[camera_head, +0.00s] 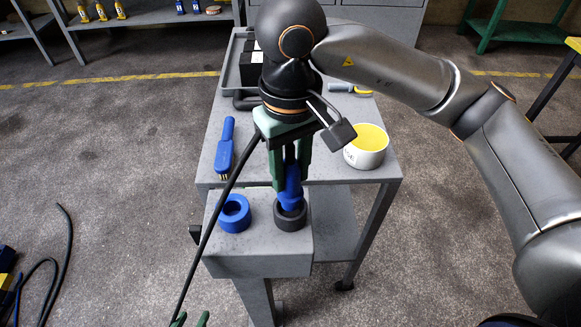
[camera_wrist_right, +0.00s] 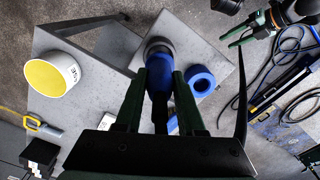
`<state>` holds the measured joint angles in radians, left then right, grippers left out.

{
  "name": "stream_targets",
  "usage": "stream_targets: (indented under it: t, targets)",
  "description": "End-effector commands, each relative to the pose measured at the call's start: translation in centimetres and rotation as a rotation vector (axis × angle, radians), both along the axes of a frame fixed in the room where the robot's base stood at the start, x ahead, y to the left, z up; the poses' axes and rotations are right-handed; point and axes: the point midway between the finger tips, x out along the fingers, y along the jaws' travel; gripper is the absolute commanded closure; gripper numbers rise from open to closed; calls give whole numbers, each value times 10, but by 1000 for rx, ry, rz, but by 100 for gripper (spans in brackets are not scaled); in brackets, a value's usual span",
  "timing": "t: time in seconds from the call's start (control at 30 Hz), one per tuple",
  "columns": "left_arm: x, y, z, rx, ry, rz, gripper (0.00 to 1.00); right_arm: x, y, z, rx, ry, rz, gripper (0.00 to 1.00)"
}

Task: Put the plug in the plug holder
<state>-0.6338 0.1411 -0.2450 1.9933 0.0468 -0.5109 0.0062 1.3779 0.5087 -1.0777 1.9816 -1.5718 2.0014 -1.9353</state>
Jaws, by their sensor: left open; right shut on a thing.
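The blue plug (camera_head: 291,190) is held upright between the green fingers of my right gripper (camera_head: 290,165), which is shut on it. Its lower end is at the dark round holder (camera_head: 290,217) on the grey stand; how deep it sits I cannot tell. In the right wrist view the plug (camera_wrist_right: 159,78) lies between the fingers, with the dark holder (camera_wrist_right: 157,46) at its far end. A blue ring-shaped holder (camera_head: 235,213) with an empty hole stands just left of the dark one. My left gripper (camera_head: 188,321) shows only its fingertips at the bottom edge; it is open and empty (camera_wrist_right: 234,38).
A grey trolley (camera_head: 216,150) behind the stand carries a blue brush (camera_head: 225,148), a white tub with yellow contents (camera_head: 367,148) and a black box (camera_head: 250,65). Dark cables (camera_head: 62,245) lie on the floor at the left.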

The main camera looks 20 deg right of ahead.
Motion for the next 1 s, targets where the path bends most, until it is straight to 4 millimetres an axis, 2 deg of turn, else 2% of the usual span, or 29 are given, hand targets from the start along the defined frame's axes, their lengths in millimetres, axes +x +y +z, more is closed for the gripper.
stream_targets:
  t: [1.0]
  targets:
    - [0, 0, -28, -1, 0, 1, 50, 0, 0, -25, 0, 0, -1, 100]
